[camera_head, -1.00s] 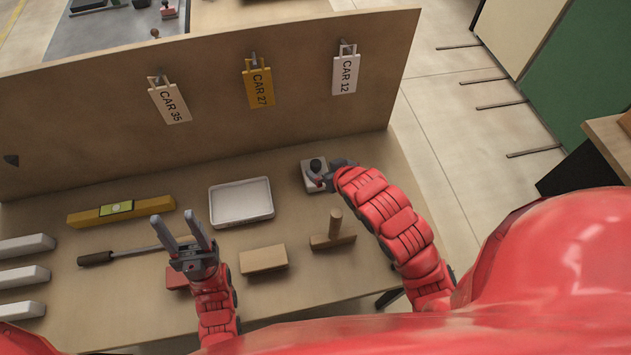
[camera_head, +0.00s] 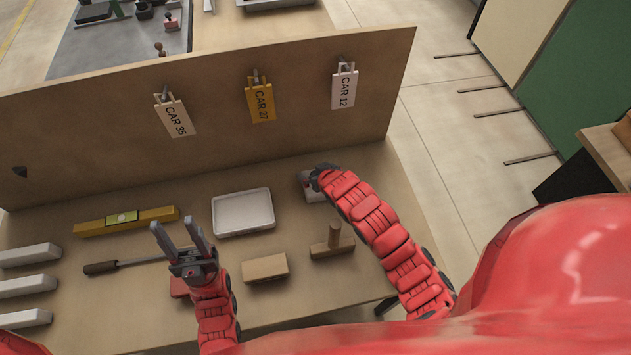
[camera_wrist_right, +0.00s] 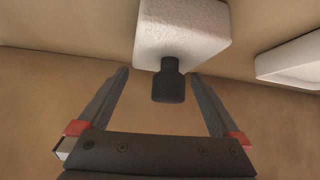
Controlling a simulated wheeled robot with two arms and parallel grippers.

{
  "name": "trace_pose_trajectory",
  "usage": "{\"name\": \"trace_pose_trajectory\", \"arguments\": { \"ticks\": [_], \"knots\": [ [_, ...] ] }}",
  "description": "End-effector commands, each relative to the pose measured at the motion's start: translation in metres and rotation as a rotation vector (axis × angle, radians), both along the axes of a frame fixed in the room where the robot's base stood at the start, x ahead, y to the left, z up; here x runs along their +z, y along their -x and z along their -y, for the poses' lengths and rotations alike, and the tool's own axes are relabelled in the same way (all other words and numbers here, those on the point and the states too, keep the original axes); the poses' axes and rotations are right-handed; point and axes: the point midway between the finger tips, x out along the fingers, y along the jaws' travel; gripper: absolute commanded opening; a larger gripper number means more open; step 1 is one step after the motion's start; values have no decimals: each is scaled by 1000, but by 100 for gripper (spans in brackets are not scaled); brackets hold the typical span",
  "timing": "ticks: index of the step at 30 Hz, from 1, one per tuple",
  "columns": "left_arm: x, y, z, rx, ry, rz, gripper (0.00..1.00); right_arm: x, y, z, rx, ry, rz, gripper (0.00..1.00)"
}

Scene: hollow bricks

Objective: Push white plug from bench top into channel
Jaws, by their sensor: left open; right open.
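A white block with a black knob, possibly the plug, sits on the bench (camera_head: 150,290); in the head view the block (camera_head: 307,191) is partly covered by my right gripper (camera_head: 319,177). In the right wrist view, the white block (camera_wrist_right: 183,32) is ahead and its black knob (camera_wrist_right: 168,85) points back between the two fingers of my open right gripper (camera_wrist_right: 158,75). Gaps show on both sides of the knob. My left gripper (camera_head: 175,224) is open and empty above the bench, left of the white tray. I cannot make out which thing is the channel.
A white tray (camera_head: 243,233), a wooden block (camera_head: 265,268), a mallet-like wooden tool (camera_head: 333,248), a yellow level (camera_head: 150,219) and a dark-handled tool (camera_head: 100,268) lie around. Several white bars (camera_head: 28,286) lie at left. A back panel with tags (camera_head: 261,103) stands behind.

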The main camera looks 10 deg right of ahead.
Motion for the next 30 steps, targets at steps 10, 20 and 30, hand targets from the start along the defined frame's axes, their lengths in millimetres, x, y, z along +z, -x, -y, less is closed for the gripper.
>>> {"name": "trace_pose_trajectory", "arguments": {
  "ticks": [10,20,30],
  "knots": [
    [1,0,0,0,0,0,50,-4,-3,-1,0,2,-1,100],
    [1,0,0,0,0,0,50,-4,-3,0,-1,1,-2,41],
    [0,0,0,0,0,0,50,-1,-3,0,-1,-1,0,38]
  ]
}}
